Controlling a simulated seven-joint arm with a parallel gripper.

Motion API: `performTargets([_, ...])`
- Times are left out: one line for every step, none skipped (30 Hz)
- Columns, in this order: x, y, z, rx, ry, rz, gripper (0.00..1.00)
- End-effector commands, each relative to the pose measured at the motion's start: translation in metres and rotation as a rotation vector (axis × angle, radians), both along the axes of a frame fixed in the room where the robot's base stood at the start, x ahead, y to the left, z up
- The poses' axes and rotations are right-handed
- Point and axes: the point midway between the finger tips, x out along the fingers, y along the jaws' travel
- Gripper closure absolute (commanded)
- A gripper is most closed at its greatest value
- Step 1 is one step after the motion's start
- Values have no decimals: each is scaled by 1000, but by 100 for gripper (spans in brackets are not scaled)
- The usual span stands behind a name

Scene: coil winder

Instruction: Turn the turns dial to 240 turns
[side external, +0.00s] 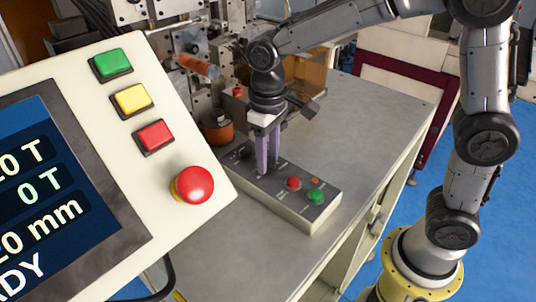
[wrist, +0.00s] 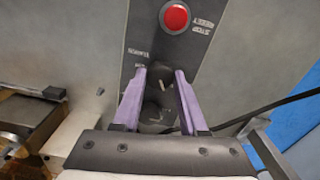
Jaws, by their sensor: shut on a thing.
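The control box (side external: 318,212) is a low grey box with a dark top panel, lying on the bench. My gripper (side external: 268,170) points down with its purple fingers at the panel. In the wrist view, my gripper's fingertips (wrist: 161,73) stand on either side of a black dial knob (wrist: 158,80) with a pale pointer mark, and the gripper is shut on it. A second dark knob (wrist: 152,112) lies nearer the palm between the fingers. The label by the gripped knob is too small to read, so I cannot tell its setting. Fingers hide the gripped knob in the side view.
The box also carries a red button (side external: 293,183) and a green button (side external: 316,197). A large operator panel (side external: 190,245) fills the left foreground; its cropped screen (side external: 60,190) shows "0 T" and "ADY". Winder machinery (side external: 190,45) stands behind. The bench right of the box is clear.

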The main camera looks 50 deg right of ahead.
Motion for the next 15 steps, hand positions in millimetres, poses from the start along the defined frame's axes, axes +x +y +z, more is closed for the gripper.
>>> performTargets([0, 0, 1, 0, -1, -40, 100])
performTargets([0, 0, 1, 0, -2, -67, 100])
performTargets([0, 0, 1, 0, -2, -101, 100])
performTargets([0, 0, 1, 0, -2, -128, 100])
performTargets([0, 0, 1, 0, -1, -154, 100])
performTargets([0, 0, 1, 0, -1, -188, 100])
performTargets([0, 0, 1, 0, -1, -213, 100])
performTargets([0, 0, 1, 0, -1, -237, 100])
performTargets([0, 0, 1, 0, -1, -269, 100])
performTargets([0, 0, 1, 0, -1, -291, 100])
performTargets([0, 0, 1, 0, -2, -314, 100])
performTargets([0, 0, 1, 0, -2, -342, 100])
performTargets([0, 0, 1, 0, -2, -363, 100])
performTargets([0, 0, 1, 0, -2, -381, 100])
performTargets([0, 0, 1, 0, -2, -406, 100])
